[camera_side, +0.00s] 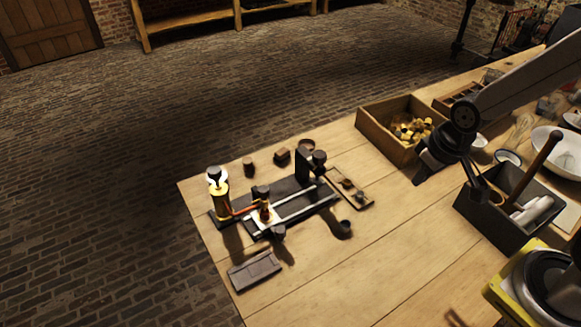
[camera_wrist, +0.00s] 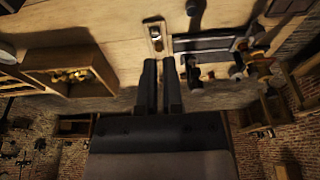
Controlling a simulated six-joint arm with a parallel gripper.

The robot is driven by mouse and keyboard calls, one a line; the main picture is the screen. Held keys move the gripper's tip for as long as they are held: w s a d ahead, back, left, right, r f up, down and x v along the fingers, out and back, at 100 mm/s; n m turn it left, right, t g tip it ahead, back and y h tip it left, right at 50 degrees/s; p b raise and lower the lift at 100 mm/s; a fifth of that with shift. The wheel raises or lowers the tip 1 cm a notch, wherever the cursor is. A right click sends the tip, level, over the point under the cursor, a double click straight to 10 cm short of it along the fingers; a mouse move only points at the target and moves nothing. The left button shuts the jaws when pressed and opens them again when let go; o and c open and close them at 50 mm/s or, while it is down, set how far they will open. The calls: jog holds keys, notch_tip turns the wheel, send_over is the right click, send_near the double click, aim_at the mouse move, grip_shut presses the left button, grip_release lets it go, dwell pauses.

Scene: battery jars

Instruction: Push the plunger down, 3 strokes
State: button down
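My gripper (camera_side: 424,172) hangs above the table well to the right of the apparatus, apart from the plunger. In the wrist view my gripper (camera_wrist: 160,64) shows two dark parallel fingers with a narrow empty gap between them. The apparatus base (camera_wrist: 202,45) is beyond the fingers to the right there.
A wooden box of yellowish pieces (camera_side: 386,148) stands behind my gripper, and a dark tool caddy (camera_side: 495,222) to its right. A small wooden tray (camera_side: 338,176) lies beside the apparatus. A dark slotted block (camera_side: 254,271) lies in front. The front table middle is clear.

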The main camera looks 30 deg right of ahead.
jog(key=w+a+r+t+h, duration=0.1)
jog(key=w+a+r+t, duration=0.1)
jog(key=w+a, duration=0.8)
jog(key=w+a+r+t, duration=0.2)
jog(key=w+a, duration=0.8)
jog(key=w+a+r+t+y, duration=0.1)
jog(key=w+a+r+t, duration=0.1)
jog(key=a, duration=1)
jog(key=shift+w, duration=0.25)
send_over(212, 167)
jog(key=s, duration=0.2)
notch_tip(212, 167, down, 7)
jog(key=shift+s+f, duration=0.1)
jog(key=shift+s, duration=0.05)
notch_tip(212, 167, down, 2)
jog(key=shift+f, duration=0.9)
